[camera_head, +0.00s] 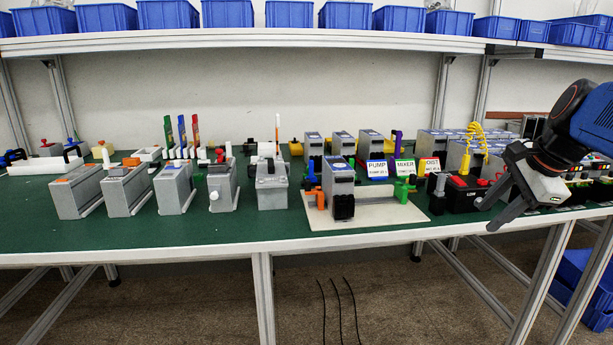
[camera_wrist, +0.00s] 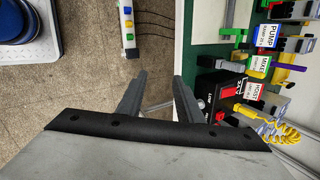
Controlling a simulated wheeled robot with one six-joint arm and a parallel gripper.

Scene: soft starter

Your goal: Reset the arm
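My gripper (camera_head: 487,215) is at the right of the head view, at the end of my arm, by the front edge of the green bench (camera_head: 180,232). In the wrist view the two fingers of my gripper (camera_wrist: 159,80) are apart with nothing between them, so it is open and empty. Floor and the bench edge show beyond the fingers. A black box with red parts (camera_head: 462,198) stands on the bench left of my gripper. It also shows in the wrist view (camera_wrist: 212,88), right of the fingers.
Several grey units (camera_head: 77,193) stand in a row on the bench. A white board (camera_head: 372,213) holds a grey-black unit (camera_head: 338,185). PUMP (camera_head: 377,169), MIXER (camera_head: 404,167) and HOIST (camera_head: 429,165) labels stand near it. A yellow coiled cable (camera_head: 474,139) rises behind the black box. Blue bins (camera_head: 168,14) line the shelf.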

